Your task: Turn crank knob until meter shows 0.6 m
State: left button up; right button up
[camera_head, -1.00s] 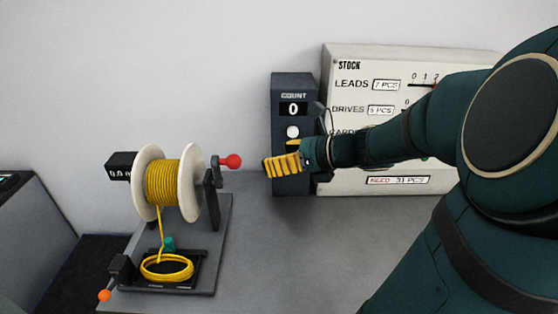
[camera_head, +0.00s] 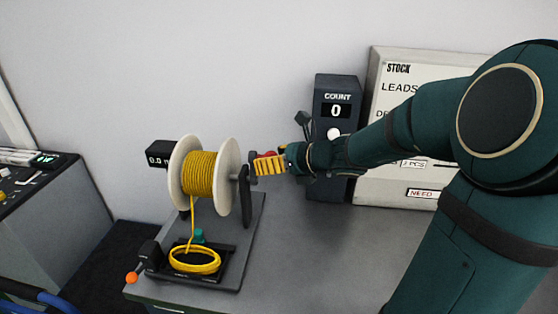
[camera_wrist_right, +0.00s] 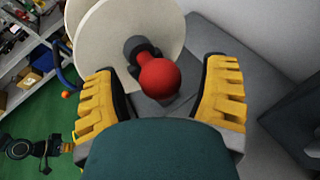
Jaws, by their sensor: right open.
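The crank knob (camera_wrist_right: 158,78) is a red ball on a dark crank arm at the side of the white spool. In the head view the red knob (camera_head: 265,155) is mostly hidden behind my right gripper (camera_head: 270,164). In the right wrist view my right gripper (camera_wrist_right: 163,95) is open, its yellow fingers on either side of the knob with gaps. The spool (camera_head: 228,177) carries yellow cord. The black meter (camera_head: 158,154) behind it reads 0.0 m, its right end hidden by the spool.
A coil of yellow cord (camera_head: 194,259) lies in a black tray below the spool. An orange-tipped lever (camera_head: 131,277) is at the table's front left. A dark counter box (camera_head: 336,104) showing 0 and a stock board (camera_head: 398,68) stand behind. The table's right part is clear.

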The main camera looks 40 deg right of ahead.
grip_shut()
jog(key=shift+w+d+f, duration=0.2)
jog(key=shift+w+d, duration=0.25)
jog(key=shift+d, duration=0.05)
jog(key=shift+w+d+f, duration=0.15)
jog(key=shift+w+d, duration=0.25)
jog(key=shift+d, duration=0.1)
jog(key=shift+w+d+f, duration=0.7)
jog(key=shift+d+f, duration=0.1)
jog(key=shift+f, duration=0.05)
